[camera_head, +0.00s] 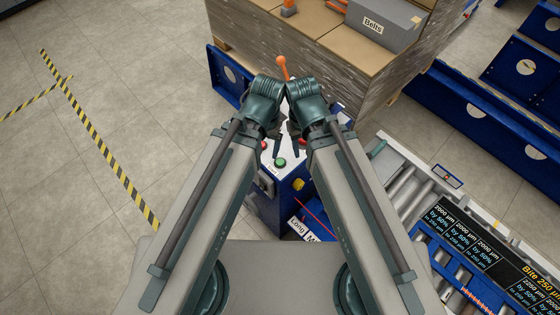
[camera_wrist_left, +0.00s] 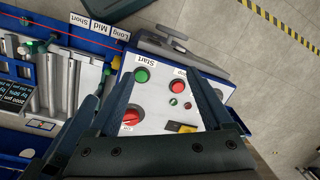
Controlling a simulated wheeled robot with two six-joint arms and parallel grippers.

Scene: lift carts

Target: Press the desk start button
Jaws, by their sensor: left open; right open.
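The green start button (camera_head: 280,162) sits on the white top of a blue control desk (camera_head: 266,206). In the left wrist view, the green button (camera_wrist_left: 141,75) lies beside the "Start" label, near the tip of one finger. My left gripper (camera_wrist_left: 160,80) is open and empty above the panel, its fingers spread across the buttons. In the head view, my left gripper (camera_head: 275,146) is partly hidden by its own arm. My right gripper (camera_head: 297,138) is open close beside it, above the panel. I cannot tell whether any finger touches the desk.
The panel also bears a red button (camera_wrist_left: 176,87), a large red knob (camera_wrist_left: 131,117) and a yellow switch (camera_wrist_left: 181,127). A pallet box (camera_head: 330,65) with a "Belts" carton (camera_head: 385,25) stands behind. A roller conveyor (camera_head: 400,175) is at right. The floor at left is clear.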

